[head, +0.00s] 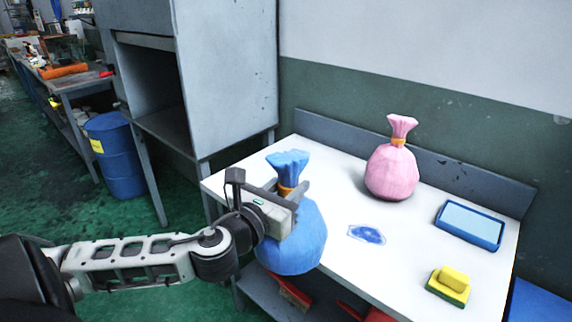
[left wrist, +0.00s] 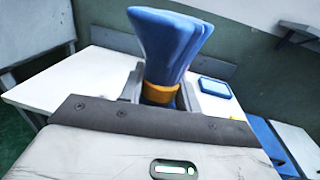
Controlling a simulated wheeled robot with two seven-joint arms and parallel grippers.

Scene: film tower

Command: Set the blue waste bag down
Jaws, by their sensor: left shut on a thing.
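The blue waste bag (head: 294,243) has a gathered top and an orange tie. My left gripper (head: 292,196) is shut on its neck at the tie. In the head view the bag hangs upright at the left front edge of the white table (head: 330,198); I cannot tell whether its base touches anything. In the left wrist view the bag's blue top (left wrist: 168,45) rises between the fingers (left wrist: 160,92), and its body is hidden. My right gripper is in neither view.
A pink bag (head: 391,174) stands at the table's back. A blue spill mark (head: 366,234) lies mid-table. A blue-framed tray (head: 469,225) and a yellow-green sponge (head: 448,285) are at the right. Red items (head: 292,290) sit on the shelf below. A grey cabinet (head: 225,75) stands behind left.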

